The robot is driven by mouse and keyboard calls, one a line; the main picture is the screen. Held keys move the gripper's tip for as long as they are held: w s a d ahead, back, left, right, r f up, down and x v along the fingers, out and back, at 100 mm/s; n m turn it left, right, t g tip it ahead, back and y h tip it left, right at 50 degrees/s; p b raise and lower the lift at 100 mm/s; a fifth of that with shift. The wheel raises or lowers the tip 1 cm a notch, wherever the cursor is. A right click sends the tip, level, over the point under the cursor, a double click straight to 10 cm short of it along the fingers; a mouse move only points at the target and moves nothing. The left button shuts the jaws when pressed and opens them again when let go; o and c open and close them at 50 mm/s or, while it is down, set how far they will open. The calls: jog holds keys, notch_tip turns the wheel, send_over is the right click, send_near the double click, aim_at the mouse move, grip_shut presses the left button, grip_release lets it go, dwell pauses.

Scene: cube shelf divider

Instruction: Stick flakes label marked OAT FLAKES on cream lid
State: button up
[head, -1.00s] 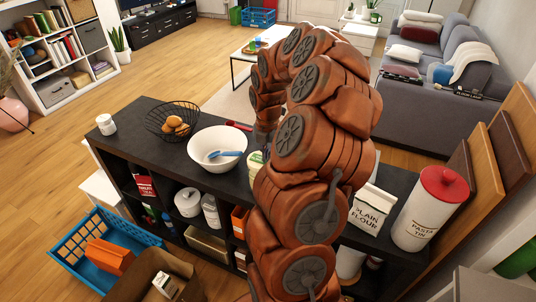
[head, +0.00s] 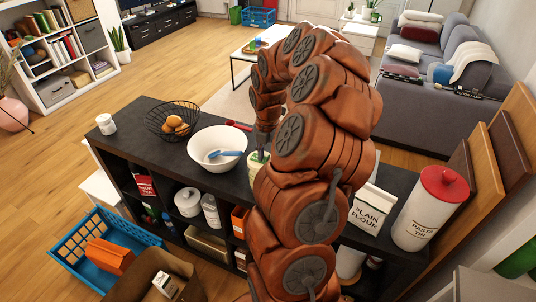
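My arm rises across the middle of the picture and bends down behind itself to the dark counter. A dark part of my gripper (head: 262,146) shows at the arm's left edge, right of the white bowl. It is just above a pale cream-green item (head: 256,162), mostly hidden by my arm; I cannot tell whether they touch or whether this item has the cream lid. The fingers are too small and covered to show whether they are open or hold anything. I cannot make out a label reading OAT FLAKES.
The dark counter (head: 150,118) holds a white bowl (head: 205,140) with a blue utensil, a wire basket (head: 155,122), a white cup (head: 106,124), a plain flour bag (head: 368,208) and a red-lidded pasta tin (head: 425,210). A blue crate (head: 75,262) stands on the floor.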

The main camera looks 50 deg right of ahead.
notch_tip(320, 180, up, 12)
dwell(0.6)
dwell(0.5)
jog(key=s+a+r+m, duration=0.2)
jog(key=a+m, duration=0.2)
jog(key=a, duration=0.7)
jog(key=s+a+r+m, duration=0.1)
jog(key=a+m, duration=0.2)
jog(key=a, duration=0.7)
jog(key=s+a+f+m+g, duration=0.1)
jog(key=s+a+f+m, duration=0.1)
jog(key=s+a+m, duration=0.4)
jog(key=s+a+f+m, duration=0.2)
jog(key=s+a+m, duration=0.4)
jog(key=s, duration=0.6)
jog(key=shift+f+m+g, duration=0.35)
jog(key=shift+m+g, duration=0.05)
jog(key=shift+m, duration=0.8)
